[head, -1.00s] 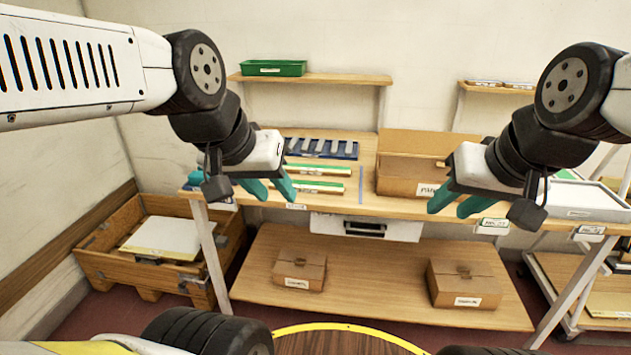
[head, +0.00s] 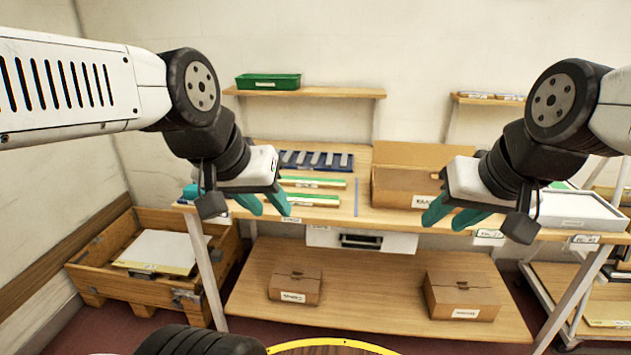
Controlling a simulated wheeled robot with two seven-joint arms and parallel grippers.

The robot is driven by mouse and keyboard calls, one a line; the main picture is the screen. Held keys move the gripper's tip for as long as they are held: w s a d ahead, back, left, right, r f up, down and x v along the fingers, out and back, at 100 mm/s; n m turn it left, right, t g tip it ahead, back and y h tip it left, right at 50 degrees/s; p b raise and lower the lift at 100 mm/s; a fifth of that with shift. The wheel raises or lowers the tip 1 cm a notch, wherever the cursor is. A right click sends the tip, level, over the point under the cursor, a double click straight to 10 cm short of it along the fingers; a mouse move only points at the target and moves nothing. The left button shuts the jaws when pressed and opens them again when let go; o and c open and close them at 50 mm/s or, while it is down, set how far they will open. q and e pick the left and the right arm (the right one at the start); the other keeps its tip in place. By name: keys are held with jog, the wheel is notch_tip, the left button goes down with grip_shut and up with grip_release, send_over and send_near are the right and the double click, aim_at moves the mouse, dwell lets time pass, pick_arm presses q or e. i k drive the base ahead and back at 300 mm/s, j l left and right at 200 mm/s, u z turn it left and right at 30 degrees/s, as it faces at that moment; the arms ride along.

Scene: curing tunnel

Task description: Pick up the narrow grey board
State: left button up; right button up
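A blue rack (head: 299,168) at the back of the wooden table holds several narrow grey pieces (head: 317,159) standing side by side; I cannot tell which is the narrow grey board. Two flat pieces with green edges (head: 318,183) lie in front of the rack. My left gripper (head: 266,204) is open and empty, in front of the table's left part, with teal fingers apart. It covers part of the tabletop and of the nearer green-edged piece. My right gripper (head: 450,216) is open and empty in front of the brown carton.
An open brown carton (head: 405,188) stands right of the rack, and a thin blue strip (head: 356,197) lies between them. A white tray (head: 578,208) is at right. Two closed cartons sit on the lower shelf (head: 365,290). A wooden crate (head: 95,278) stands at left.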

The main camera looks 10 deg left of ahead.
aim_at(317, 183)
jog(key=i+j, duration=1.45)
